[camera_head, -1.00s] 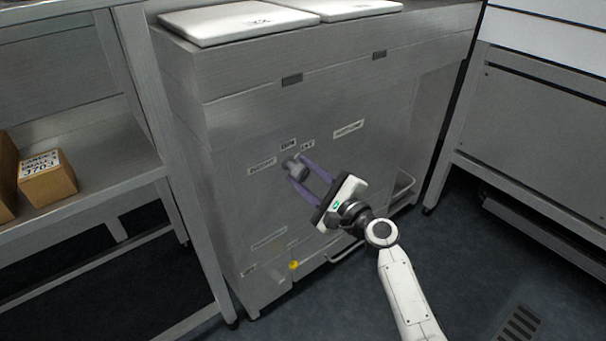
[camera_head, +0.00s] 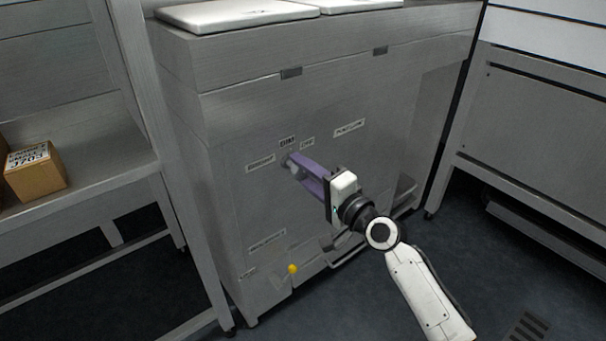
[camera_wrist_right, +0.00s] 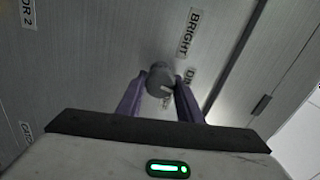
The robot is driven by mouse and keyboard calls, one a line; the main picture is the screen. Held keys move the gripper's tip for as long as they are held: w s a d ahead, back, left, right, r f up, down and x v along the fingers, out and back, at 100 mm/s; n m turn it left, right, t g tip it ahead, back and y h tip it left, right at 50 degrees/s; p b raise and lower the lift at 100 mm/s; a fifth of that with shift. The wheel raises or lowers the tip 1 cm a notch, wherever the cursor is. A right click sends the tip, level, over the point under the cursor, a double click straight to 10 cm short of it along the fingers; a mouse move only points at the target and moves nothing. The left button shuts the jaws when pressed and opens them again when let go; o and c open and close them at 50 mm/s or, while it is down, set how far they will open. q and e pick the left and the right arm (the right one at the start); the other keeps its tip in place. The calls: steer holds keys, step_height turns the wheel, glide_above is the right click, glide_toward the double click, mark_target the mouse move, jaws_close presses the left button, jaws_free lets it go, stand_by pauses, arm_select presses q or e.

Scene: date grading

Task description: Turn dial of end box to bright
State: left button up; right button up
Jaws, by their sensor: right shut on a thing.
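The end box (camera_head: 225,120) is a grey metal cabinet with small labels on its front. The dial, a small grey knob, sits there below the labels BRIGHT (camera_head: 260,162), DIM (camera_head: 287,142) and OFF (camera_head: 307,143). My right gripper (camera_head: 294,163) is shut on the dial, with its purple fingers on either side of it. In the right wrist view the round dial (camera_wrist_right: 160,80) shows between the fingertips, near the BRIGHT (camera_wrist_right: 189,32) label. The fingers hide most of the dial in the head view, and I cannot tell its setting. My left gripper is not in view.
A yellow knob (camera_head: 292,269) and a drawer or pipe fitting sit low on the box front. White lids (camera_head: 235,14) lie on top. A shelf with a cardboard box (camera_head: 36,172) stands at left, and a metal bench (camera_head: 530,140) at right.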

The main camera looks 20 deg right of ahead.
steer(key=n, duration=0.4)
steer(key=shift+n, duration=0.4)
steer(key=n, duration=0.2)
steer(key=shift+r+n+p, duration=0.1)
steer(key=shift+n+p, duration=0.2)
steer(key=shift+n, duration=0.6)
steer(key=shift+n+p, duration=0.6)
steer(key=shift+n, duration=0.2)
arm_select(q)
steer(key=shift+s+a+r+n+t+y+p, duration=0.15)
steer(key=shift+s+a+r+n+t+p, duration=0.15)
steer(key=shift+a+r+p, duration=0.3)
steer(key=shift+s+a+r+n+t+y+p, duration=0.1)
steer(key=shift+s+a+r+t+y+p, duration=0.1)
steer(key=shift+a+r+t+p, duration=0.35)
arm_select(e)
steer(key=shift+a+n, duration=0.15)
steer(key=shift+n, duration=1.75)
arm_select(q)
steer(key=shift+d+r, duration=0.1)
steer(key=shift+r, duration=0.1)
arm_select(e)
steer(key=o, duration=1)
steer(key=shift+o, duration=0.2)
